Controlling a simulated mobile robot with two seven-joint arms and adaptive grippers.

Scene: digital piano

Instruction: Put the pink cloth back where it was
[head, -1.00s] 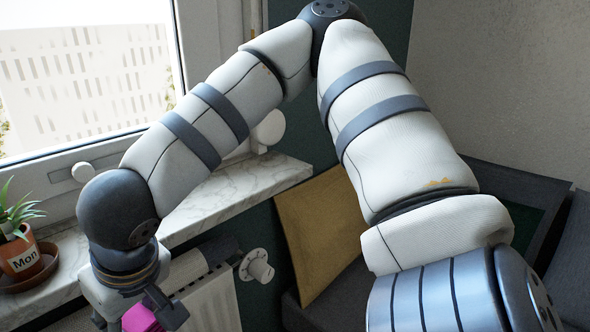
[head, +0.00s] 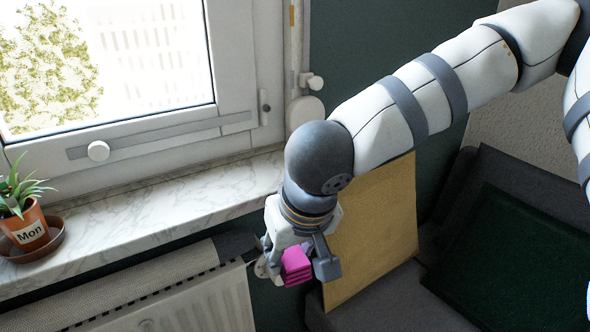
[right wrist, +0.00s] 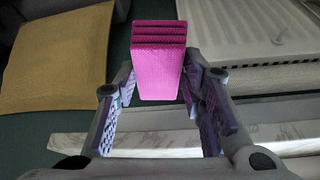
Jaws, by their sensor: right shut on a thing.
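The pink cloth (head: 296,267) is a small folded stack, bright magenta. My right gripper (head: 298,262) is shut on it and holds it in the air in front of the radiator's right end and the yellow cushion. In the right wrist view the cloth (right wrist: 158,60) sits between the two fingers of my right gripper (right wrist: 160,90), its folded layers facing up. My left gripper is not in view.
A marble windowsill (head: 150,212) runs under the window, with a potted plant labelled "Mon" (head: 30,232) on a saucer at left. A white radiator (head: 190,305) is below.

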